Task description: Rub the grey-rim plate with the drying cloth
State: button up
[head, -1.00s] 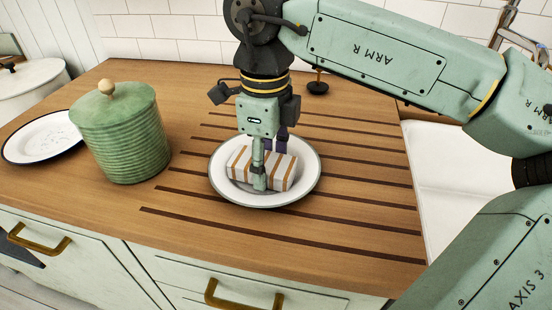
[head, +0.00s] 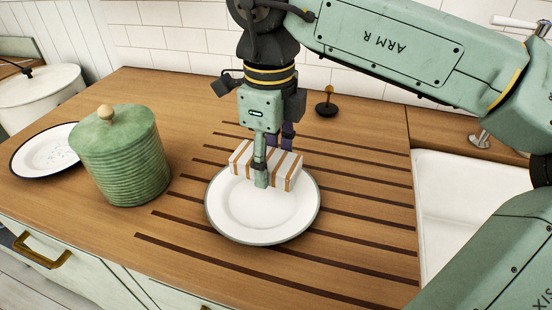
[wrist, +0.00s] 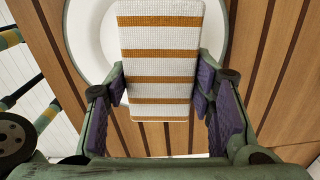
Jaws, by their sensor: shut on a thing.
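The grey-rim plate (head: 262,222) lies on the grooved part of the wooden counter in the head view. Its left side also shows in the wrist view (wrist: 92,40). The drying cloth (head: 287,177) is a white block-like folded bundle with orange-brown stripes, and it fills the middle of the wrist view (wrist: 160,68). My gripper (head: 274,165) points down and is shut on the cloth, one finger on each long side. The cloth is over the far part of the plate, covering its far rim. I cannot tell whether it touches the plate. The plate's near half is bare.
A green ribbed jar (head: 122,160) with a wooden knob stands left of the plate. A dark-rim speckled plate (head: 35,160) lies behind it at the far left. A white sink (head: 450,205) is at the right. A small dark stopper (head: 326,105) stands near the tiled wall.

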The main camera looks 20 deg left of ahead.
jog(key=shift+r+p, duration=0.85)
jog(key=shift+r, duration=0.65)
